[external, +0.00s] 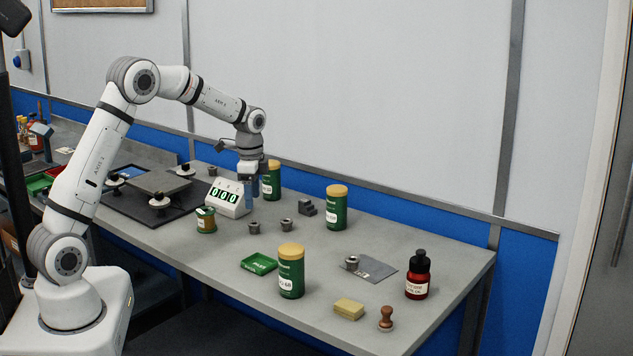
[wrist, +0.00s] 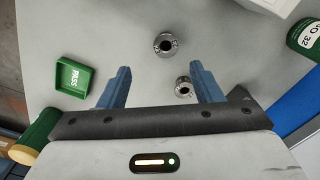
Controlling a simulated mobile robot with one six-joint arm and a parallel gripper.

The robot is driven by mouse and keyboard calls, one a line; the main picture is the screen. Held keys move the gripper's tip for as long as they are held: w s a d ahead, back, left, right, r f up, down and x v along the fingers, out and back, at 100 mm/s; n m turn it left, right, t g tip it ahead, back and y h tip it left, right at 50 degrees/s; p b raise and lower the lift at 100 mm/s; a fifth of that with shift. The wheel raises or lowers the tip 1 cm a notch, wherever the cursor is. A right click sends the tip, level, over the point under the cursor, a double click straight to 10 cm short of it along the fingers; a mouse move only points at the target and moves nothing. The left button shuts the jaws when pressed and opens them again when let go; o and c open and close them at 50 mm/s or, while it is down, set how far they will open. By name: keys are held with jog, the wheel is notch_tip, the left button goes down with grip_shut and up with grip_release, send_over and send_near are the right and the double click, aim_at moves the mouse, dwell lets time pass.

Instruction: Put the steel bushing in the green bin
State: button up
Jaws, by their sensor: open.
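Two grey metal bushings stand on the bare bench: one (external: 254,228) and another (external: 286,225). In the wrist view one bushing (wrist: 165,43) looks larger and farther ahead, and a smaller one (wrist: 183,88) shows beside the right finger. Which is the steel bushing I cannot tell. The shallow green bin (external: 259,264), marked PASS, lies nearer the bench's front edge; it also shows in the wrist view (wrist: 74,78) and looks empty. My gripper (external: 249,206) points down above the bench, behind the bushings. Its blue fingers are open and empty in the wrist view (wrist: 160,68).
A counter display (external: 228,197) stands close beside my gripper. Green canisters stand behind it (external: 271,180), to the right (external: 336,208) and near the bin (external: 291,271). Another bushing (external: 352,262) sits on a grey mat (external: 374,272). A red bottle (external: 418,276) stands far right.

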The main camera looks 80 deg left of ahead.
aim_at(254, 228)
jog(key=f, duration=0.2)
jog(key=f+p, duration=0.1)
jog(key=f, duration=0.2)
jog(key=a+f, duration=0.1)
jog(key=f, duration=0.2)
jog(key=shift+f+p, duration=0.1)
jog(key=shift+p, duration=0.2)
jog(key=shift+c, duration=0.3)
jog(key=c, duration=1.1)
